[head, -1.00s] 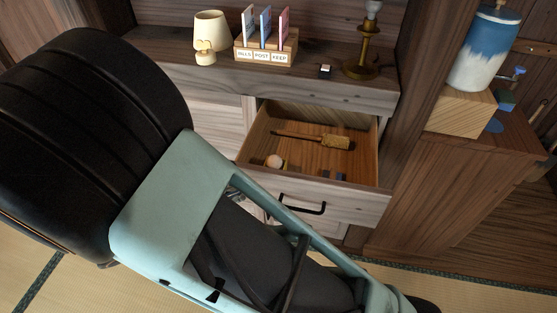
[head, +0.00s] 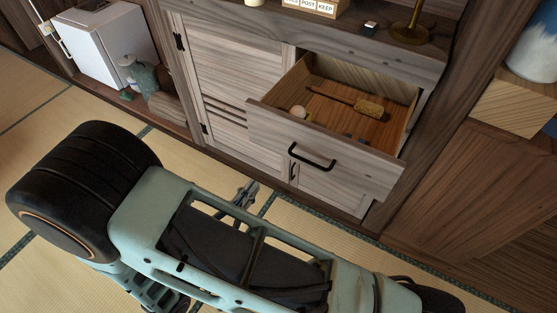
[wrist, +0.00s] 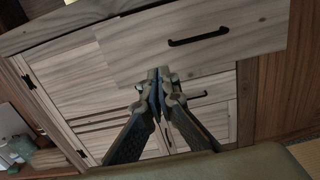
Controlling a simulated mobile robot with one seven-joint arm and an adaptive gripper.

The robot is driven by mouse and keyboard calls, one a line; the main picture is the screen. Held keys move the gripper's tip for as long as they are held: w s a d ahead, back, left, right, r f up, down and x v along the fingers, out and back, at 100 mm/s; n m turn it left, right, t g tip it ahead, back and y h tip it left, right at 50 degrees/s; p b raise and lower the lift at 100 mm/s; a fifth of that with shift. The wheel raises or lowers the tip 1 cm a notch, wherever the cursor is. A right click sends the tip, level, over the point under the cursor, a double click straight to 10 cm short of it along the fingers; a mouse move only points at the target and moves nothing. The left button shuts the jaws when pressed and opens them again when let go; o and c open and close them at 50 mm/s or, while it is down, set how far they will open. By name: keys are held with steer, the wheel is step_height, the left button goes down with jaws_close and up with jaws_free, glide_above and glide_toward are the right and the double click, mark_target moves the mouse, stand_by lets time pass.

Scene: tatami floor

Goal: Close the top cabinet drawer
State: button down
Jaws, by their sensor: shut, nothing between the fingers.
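The top cabinet drawer (head: 330,155) is pulled out of the wooden cabinet (head: 240,75). Its front carries a black bar handle (head: 311,157).
A white box-like appliance (head: 112,48) and a teal pot (head: 140,72) stand at the left. Tatami floor (head: 60,90) is open in front of the cabinet.

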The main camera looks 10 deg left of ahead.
steer(key=b+x, duration=0.1)
steer(key=x, duration=1.3)
steer(key=b, duration=0.2)
glide_toward(325, 101)
steer(key=w+d+r, duration=0.1)
steer(key=w, duration=0.2)
steer(key=w+d+r, duration=0.1)
steer(key=w+r, duration=0.1)
steer(key=w, duration=0.1)
steer(key=w+d+r, duration=0.1)
steer(key=w+r, duration=0.1)
steer(key=w, duration=0.1)
steer(key=shift+w+d, duration=0.15)
steer(key=shift+d, duration=0.05)
steer(key=shift+w+r, duration=0.1)
steer(key=shift+w, duration=0.05)
steer(key=shift+r, duration=0.1)
